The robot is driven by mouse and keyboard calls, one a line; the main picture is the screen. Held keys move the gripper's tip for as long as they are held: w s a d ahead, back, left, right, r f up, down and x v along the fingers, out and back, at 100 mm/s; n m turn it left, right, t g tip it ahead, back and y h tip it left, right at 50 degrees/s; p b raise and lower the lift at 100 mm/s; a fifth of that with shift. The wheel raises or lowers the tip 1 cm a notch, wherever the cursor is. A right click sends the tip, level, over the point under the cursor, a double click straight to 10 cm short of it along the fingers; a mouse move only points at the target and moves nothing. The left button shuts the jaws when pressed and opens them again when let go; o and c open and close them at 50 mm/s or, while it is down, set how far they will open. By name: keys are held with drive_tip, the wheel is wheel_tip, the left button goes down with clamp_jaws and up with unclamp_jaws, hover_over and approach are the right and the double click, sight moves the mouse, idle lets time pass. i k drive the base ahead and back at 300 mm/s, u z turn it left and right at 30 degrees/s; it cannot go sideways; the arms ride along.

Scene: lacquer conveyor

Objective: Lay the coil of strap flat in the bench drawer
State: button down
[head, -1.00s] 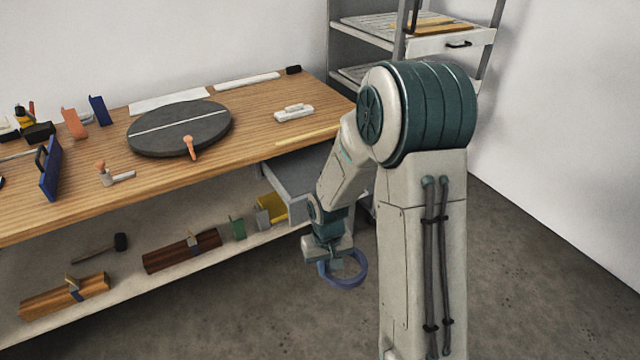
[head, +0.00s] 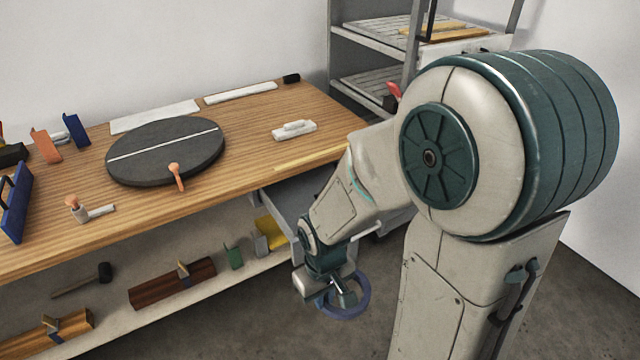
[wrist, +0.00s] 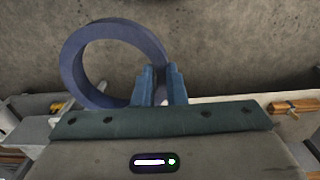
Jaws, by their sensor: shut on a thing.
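The coil of strap (head: 362,303) is a blue ring. My gripper (head: 342,297) is shut on its rim and holds it in the air in front of the bench, over the floor. In the wrist view the coil (wrist: 72,62) extends to the left of my gripper (wrist: 159,82), whose blue fingers pinch its near right edge. The bench drawer (head: 283,203) is grey and pulled out beneath the right end of the bench top. My arm hides part of it, and its inside is only partly visible.
The wooden bench top (head: 240,185) bears a dark round disc (head: 150,165) and small tools. The lower shelf (head: 200,290) holds wood blocks, a mallet (head: 85,281) and a yellow piece (head: 270,232). A grey rack (head: 370,50) stands behind. Floor in front is clear.

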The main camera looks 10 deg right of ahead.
sight(302, 207)
drive_tip(key=i, duration=0.95)
